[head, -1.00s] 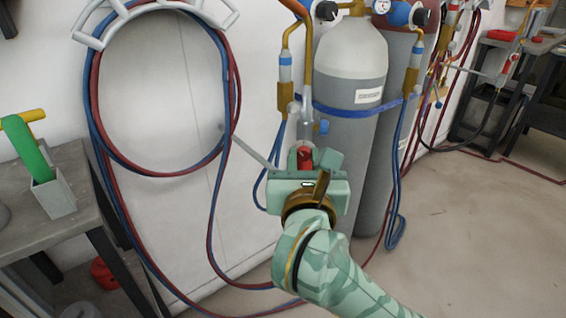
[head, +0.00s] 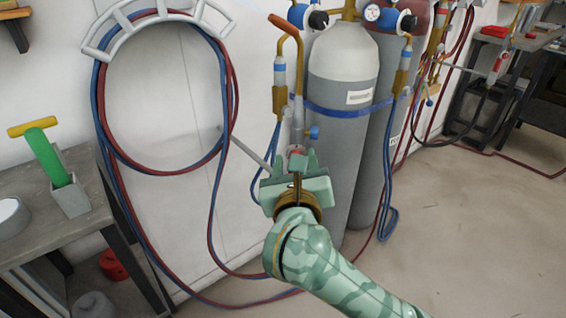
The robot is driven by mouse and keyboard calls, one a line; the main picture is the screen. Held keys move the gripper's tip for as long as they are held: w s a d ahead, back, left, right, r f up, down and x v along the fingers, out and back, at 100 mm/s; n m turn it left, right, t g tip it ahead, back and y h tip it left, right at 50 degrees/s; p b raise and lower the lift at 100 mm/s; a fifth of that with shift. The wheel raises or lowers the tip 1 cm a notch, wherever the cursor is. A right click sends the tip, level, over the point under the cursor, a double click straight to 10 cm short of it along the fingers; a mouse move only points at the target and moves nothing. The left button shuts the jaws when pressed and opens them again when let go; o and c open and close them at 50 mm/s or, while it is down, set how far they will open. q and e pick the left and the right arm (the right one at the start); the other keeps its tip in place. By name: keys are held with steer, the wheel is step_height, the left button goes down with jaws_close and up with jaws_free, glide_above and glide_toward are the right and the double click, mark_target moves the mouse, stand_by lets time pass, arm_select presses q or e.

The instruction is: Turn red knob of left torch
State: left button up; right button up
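The left torch hangs upright in front of the grey cylinder, with a bent copper-coloured tube (head: 299,62) at its top. Its red knob (head: 296,150) shows as a small red patch low on the torch, partly hidden by my gripper. A blue knob (head: 314,132) sits just above it on the right side. My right gripper (head: 297,162) comes from below, with its fingers at the red knob, one to each side in this view. Whether they touch or clamp the knob is not clear. My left gripper is not in view.
Grey gas cylinders (head: 343,110) stand behind the torch with a blue strap. Red and blue hoses hang on a wall rack (head: 150,12) at left. A grey table (head: 30,245) with a green-handled tool (head: 47,158) is at far left. The floor at right is clear.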

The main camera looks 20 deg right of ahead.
arm_select(q)
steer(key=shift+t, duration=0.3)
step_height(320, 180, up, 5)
steer(key=p, duration=0.4)
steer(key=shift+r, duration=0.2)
arm_select(e)
steer(key=v, duration=1.2)
